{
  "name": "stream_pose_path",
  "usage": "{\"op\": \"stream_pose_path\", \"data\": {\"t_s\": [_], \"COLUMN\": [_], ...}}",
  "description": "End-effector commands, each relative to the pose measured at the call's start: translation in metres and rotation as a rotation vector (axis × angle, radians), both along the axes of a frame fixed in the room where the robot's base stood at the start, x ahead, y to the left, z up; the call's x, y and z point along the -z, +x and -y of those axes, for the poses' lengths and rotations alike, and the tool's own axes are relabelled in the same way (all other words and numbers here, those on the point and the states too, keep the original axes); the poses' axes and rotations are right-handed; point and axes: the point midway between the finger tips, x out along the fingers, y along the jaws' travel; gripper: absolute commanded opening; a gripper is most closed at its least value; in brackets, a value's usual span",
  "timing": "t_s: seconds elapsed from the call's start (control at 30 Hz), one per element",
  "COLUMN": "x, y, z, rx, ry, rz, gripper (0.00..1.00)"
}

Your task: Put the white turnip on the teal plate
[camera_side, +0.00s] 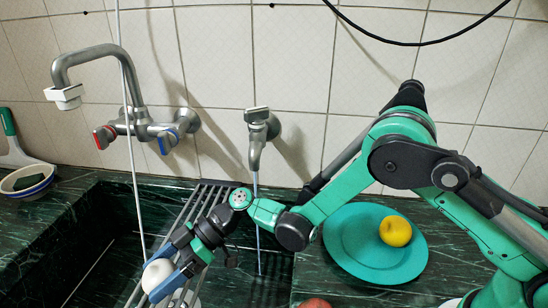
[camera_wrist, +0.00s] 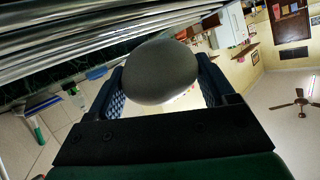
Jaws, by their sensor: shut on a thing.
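The white turnip (camera_side: 158,274) is between the fingers of my gripper (camera_side: 164,278) at the lower left in the side view, over the sink and the rack bars. In the wrist view the turnip (camera_wrist: 160,72) shows as a grey, shaded round shape between the two blue fingers of my gripper (camera_wrist: 160,82). My gripper is shut on it. The teal plate (camera_side: 352,258) lies on the dark green counter to the right of the sink. A yellow round fruit (camera_side: 396,231) sits on the right part of the plate. Whether the turnip touches the bars cannot be told.
A metal rack (camera_side: 196,205) spans the sink. A steel tap (camera_side: 128,85) stands at left and a smaller one (camera_side: 258,135) runs thin water. A reddish object (camera_side: 315,303) is cut off at the bottom edge. A bowl (camera_side: 27,181) stands at far left. The plate's left part is clear.

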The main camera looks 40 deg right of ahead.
Motion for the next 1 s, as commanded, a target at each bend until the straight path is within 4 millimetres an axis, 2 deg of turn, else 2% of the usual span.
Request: {"op": "stream_pose_path", "data": {"t_s": [0.13,0.5,0.53,0.6,0.87,1.0], "x": [0.014,0.018,0.018,0.017,0.019,0.013], "y": [0.000,0.000,0.000,0.000,0.000,0.001], "z": [0.000,0.000,0.000,0.000,0.000,0.016], "rx": [0.000,0.000,0.000,0.000,0.000,0.003], "ry": [0.001,0.000,0.000,0.000,0.000,0.000], "rz": [0.000,0.000,0.000,0.000,0.000,0.000], "gripper": [0.20,0.20,0.82,1.00,1.00,1.00]}}
